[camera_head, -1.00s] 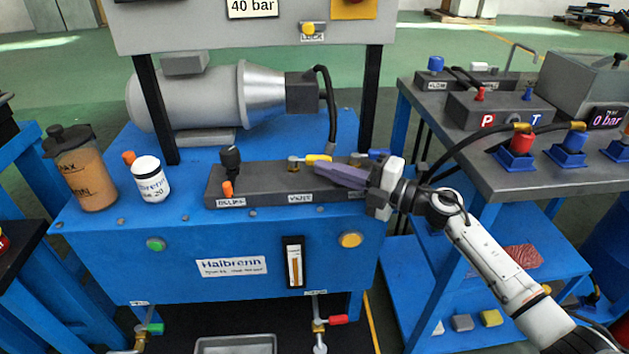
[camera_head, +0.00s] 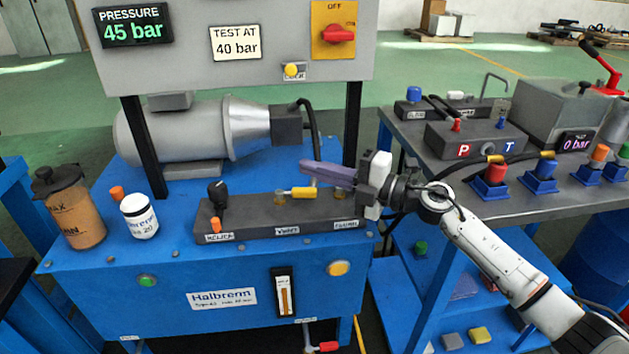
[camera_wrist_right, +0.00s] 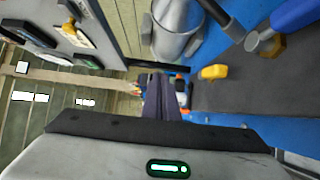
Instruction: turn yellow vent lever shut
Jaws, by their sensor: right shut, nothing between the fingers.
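The yellow vent lever (camera_head: 303,193) sits on the dark valve block (camera_head: 250,222), above the VENT label. It points right, roughly along the block, from its brass valve. It also shows in the right wrist view (camera_wrist_right: 214,72). My right gripper (camera_head: 303,166) is shut and empty, its long purple-grey fingers pointing left. In the head view its tips appear above and apart from the lever. In the right wrist view the shut fingers (camera_wrist_right: 160,97) lie left of the lever. My left gripper is not in view.
A black-knobbed valve (camera_head: 217,192) stands at the block's left end. A blue lever (camera_wrist_right: 295,14) is near the yellow one in the wrist view. The pressure display (camera_head: 134,26) reads 45 bar. A motor (camera_head: 190,135) lies behind the block. A side bench (camera_head: 400,125) stands right.

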